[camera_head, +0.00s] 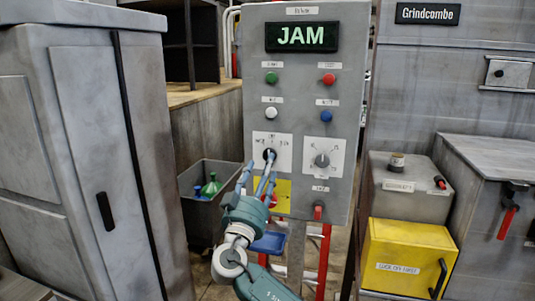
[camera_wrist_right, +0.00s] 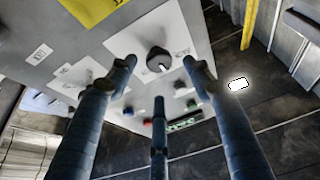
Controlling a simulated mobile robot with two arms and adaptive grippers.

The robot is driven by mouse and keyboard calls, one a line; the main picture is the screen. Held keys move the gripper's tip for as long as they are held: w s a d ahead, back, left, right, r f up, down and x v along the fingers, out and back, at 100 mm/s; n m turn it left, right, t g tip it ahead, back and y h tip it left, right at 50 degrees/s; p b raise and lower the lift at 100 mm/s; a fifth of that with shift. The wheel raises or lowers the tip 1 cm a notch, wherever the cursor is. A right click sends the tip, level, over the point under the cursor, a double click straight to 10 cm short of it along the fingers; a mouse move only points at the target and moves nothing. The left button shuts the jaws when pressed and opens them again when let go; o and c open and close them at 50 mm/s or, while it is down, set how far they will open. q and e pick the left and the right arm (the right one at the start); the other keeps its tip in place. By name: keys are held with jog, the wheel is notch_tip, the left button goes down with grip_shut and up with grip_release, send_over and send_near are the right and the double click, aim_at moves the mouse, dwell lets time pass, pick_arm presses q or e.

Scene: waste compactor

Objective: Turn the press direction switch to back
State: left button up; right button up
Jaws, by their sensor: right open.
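The grey control panel (camera_head: 300,120) carries two dark rotary knobs on white plates. The left knob (camera_head: 269,153), in front of my right gripper (camera_head: 258,172), appears to be the press direction switch; the plate lettering is too small to read surely. The right knob (camera_head: 322,161) is uncovered. In the right wrist view the left knob (camera_wrist_right: 158,60) is ahead, between the spread fingertips of my open right gripper (camera_wrist_right: 160,76), with no clear grip on it. A small pale mark shows on the knob; its exact setting is unclear. My left gripper is out of view.
A lit display (camera_head: 301,37) reads JAM above green, red, white and blue buttons. A grey bin (camera_head: 208,215), grey cabinet (camera_head: 90,150) and yellow box (camera_head: 405,258) flank the panel.

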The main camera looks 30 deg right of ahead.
jog(key=shift+p+x, duration=0.65)
jog(key=shift+x, duration=1.55)
jog(key=shift+f, duration=0.1)
jog(key=shift+c, duration=0.5)
jog(key=c, duration=1)
